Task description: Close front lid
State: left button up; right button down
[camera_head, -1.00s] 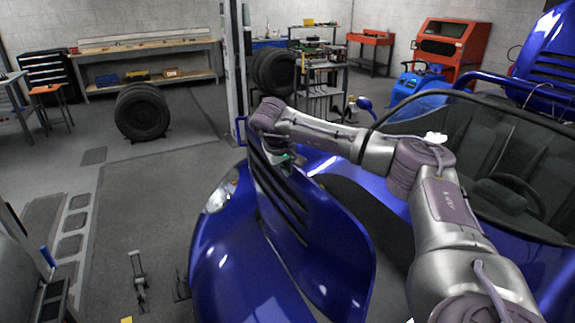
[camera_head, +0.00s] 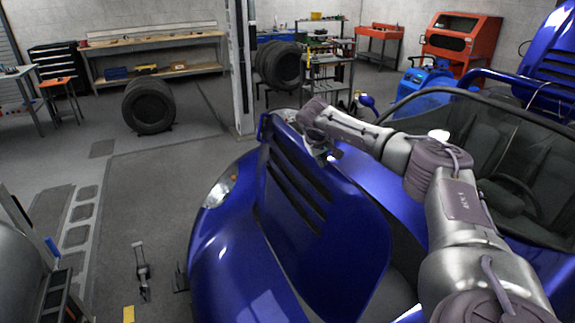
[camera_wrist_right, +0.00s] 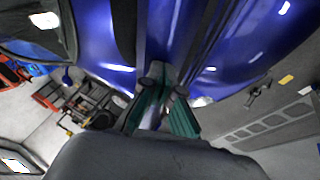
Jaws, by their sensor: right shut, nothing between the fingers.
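The front lid (camera_head: 335,235) is a glossy blue panel with dark slots on the front of the blue car (camera_head: 225,265). It stands partly raised and tilted, with a gap between it and the body on its right. My right gripper (camera_head: 324,154) is at the lid's upper part, near the slots; whether it touches the lid is hard to tell. In the right wrist view its green-sided fingers (camera_wrist_right: 156,88) are shut with nothing between them, close to blue bodywork. My left gripper is not in view.
The windshield and open cabin (camera_head: 500,165) lie to the right of my right arm. A grey post (camera_head: 241,70) stands behind the lid. A tyre (camera_head: 148,106) and a workbench (camera_head: 155,70) are farther back. The floor left of the car is mostly clear.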

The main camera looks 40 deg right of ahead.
jog(key=s+d+f, duration=0.1)
jog(key=d, duration=0.5)
jog(key=shift+s+f, duration=0.35)
jog(key=shift+s, duration=0.05)
jog(key=shift+d, duration=0.15)
jog(key=r+p, duration=0.1)
jog(key=a+r+p, duration=0.1)
jog(key=p, duration=0.1)
jog(key=a+r+p, duration=0.1)
jog(key=p, duration=0.1)
jog(key=shift+w+a+r, duration=0.25)
jog(key=shift+w+r, duration=0.05)
jog(key=shift+s+a+r+b, duration=0.1)
jog(key=shift+s+r+b, duration=0.15)
jog(key=shift+r+b, duration=0.2)
jog(key=shift+s+a+r+b, duration=0.1)
jog(key=shift+s+r+b, duration=0.2)
jog(key=shift+r, duration=0.2)
notch_tip(320, 180, up, 7)
jog(key=s+b, duration=0.1)
jog(key=s, duration=0.1)
jog(key=shift+a+b, duration=0.3)
jog(key=shift+a, duration=0.05)
